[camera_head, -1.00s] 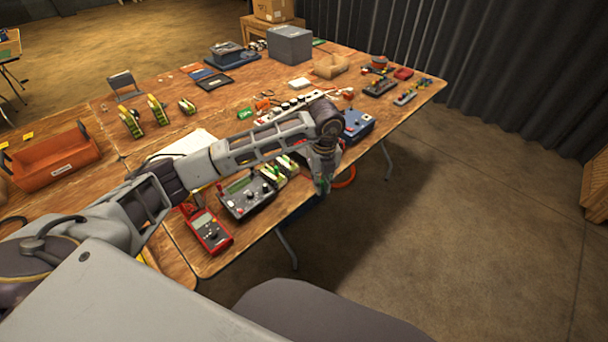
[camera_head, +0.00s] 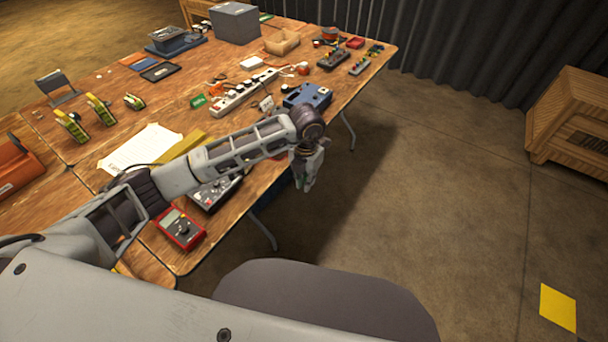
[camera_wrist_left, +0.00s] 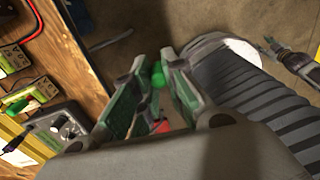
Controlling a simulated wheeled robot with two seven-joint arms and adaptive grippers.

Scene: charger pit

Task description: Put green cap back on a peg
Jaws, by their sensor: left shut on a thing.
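My left gripper (camera_head: 305,186) hangs fingers-down past the table's near edge, over the floor. In the left wrist view, its green-padded fingers (camera_wrist_left: 157,82) are closed on a small round green cap (camera_wrist_left: 158,74), mostly hidden between the tips. Two small dark racks with coloured tops, a nearer one (camera_head: 333,60) and another (camera_head: 366,61), stand at the far right end of the table; whether these are the pegs is too small to tell. What looks like my right gripper (camera_wrist_left: 290,62) shows at the wrist view's right edge, its fingers unclear.
The wooden table (camera_head: 232,182) holds a red multimeter (camera_head: 180,229), a grey control box (camera_head: 212,194), a blue box (camera_head: 307,95) and a white power strip (camera_head: 245,93). A wooden crate (camera_head: 570,120) stands at the right. The floor between is clear, with a yellow square (camera_head: 558,307).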

